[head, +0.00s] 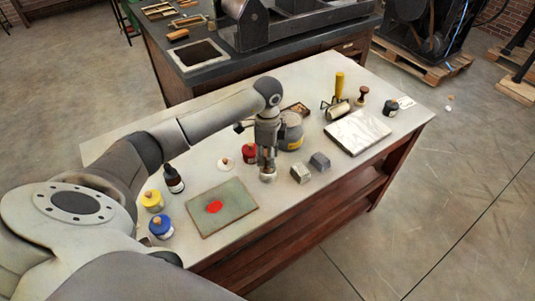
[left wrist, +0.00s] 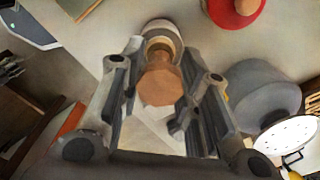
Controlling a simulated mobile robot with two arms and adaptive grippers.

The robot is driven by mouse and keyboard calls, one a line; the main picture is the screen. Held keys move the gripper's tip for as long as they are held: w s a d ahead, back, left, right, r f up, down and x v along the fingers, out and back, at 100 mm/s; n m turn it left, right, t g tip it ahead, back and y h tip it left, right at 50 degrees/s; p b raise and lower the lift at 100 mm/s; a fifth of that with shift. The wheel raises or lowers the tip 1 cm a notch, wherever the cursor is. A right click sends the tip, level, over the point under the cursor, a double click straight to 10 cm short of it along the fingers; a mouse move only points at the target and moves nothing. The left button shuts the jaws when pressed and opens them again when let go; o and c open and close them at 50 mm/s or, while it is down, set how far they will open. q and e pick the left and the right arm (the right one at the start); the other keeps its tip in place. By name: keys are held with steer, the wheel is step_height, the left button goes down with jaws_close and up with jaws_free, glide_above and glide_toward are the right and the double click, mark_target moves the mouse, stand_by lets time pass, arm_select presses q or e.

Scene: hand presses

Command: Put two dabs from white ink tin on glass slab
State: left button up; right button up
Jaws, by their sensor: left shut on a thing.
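My left gripper (head: 267,163) is shut on a wooden-handled piece with a pale round end. In the left wrist view the octagonal wooden handle (left wrist: 160,82) sits between the fingers. Its pale end (head: 268,176) points down close to the table; whether it touches is unclear. A white, round piece with a small knob, likely the white ink tin (head: 227,163), stands left of the gripper, partly lost against the pale tabletop. The green-grey glass slab (head: 236,214) lies at the front left with one red dab (head: 214,206). My right gripper is out of view.
A red tin (head: 249,153) stands close left of the gripper. Yellow (head: 152,201) and blue (head: 160,228) tins and a dark bottle (head: 173,180) are farther left.

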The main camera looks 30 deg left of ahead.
arm_select(q)
steer(key=shift+r+p, duration=2.95)
steer(key=shift+r, duration=0.6)
steer(key=shift+f, duration=0.1)
